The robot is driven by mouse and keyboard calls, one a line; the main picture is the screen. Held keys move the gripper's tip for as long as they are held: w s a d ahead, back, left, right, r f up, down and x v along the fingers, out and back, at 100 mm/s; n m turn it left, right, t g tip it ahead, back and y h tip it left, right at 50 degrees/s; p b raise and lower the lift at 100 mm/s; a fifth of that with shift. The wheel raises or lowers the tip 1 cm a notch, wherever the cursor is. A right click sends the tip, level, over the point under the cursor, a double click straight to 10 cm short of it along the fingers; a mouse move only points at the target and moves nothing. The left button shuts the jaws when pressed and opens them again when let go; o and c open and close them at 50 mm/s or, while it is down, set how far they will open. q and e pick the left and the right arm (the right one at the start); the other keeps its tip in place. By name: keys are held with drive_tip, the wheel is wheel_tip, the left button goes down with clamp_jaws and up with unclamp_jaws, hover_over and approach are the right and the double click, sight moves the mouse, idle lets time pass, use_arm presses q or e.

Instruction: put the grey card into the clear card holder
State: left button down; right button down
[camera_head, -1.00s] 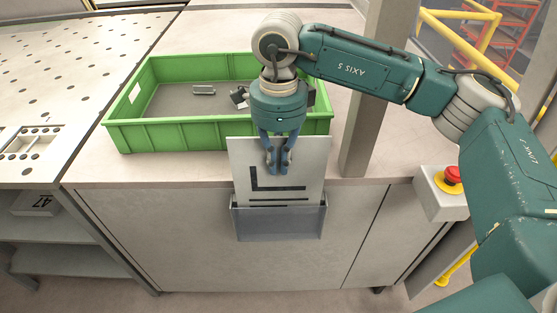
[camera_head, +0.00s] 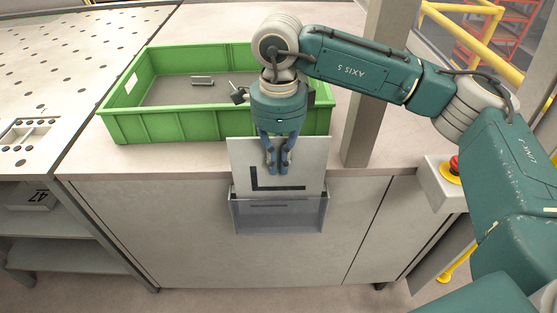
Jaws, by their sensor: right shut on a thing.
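The grey card (camera_head: 312,158), with a black L-shaped mark, hangs upright in front of the cabinet's top edge. My right gripper (camera_head: 277,168) points down and is shut on the card's upper middle. The clear card holder (camera_head: 280,220) is fixed to the cabinet front directly below. The card's lower part is behind the holder's clear front wall, and a dark line on it shows through. The card's bottom edge is hard to make out, so I cannot tell how deep it sits. My left gripper is not in view.
A green bin (camera_head: 190,126) with a few small metal parts stands on the worktop behind the gripper. A grey post (camera_head: 368,100) rises close to the right of the card. A red emergency stop button (camera_head: 454,164) sits farther right.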

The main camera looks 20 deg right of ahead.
sight(282, 189)
drive_tip(key=shift+f+b, duration=3.15)
drive_tip(key=shift+f, duration=0.75)
drive_tip(key=shift+s+d+f+b, duration=0.1)
drive_tip(key=shift+d+f+b, duration=0.2)
drive_tip(key=shift+f+b, duration=0.25)
drive_tip(key=shift+f, duration=0.1)
drive_tip(key=c, duration=1.8)
unclamp_jaws()
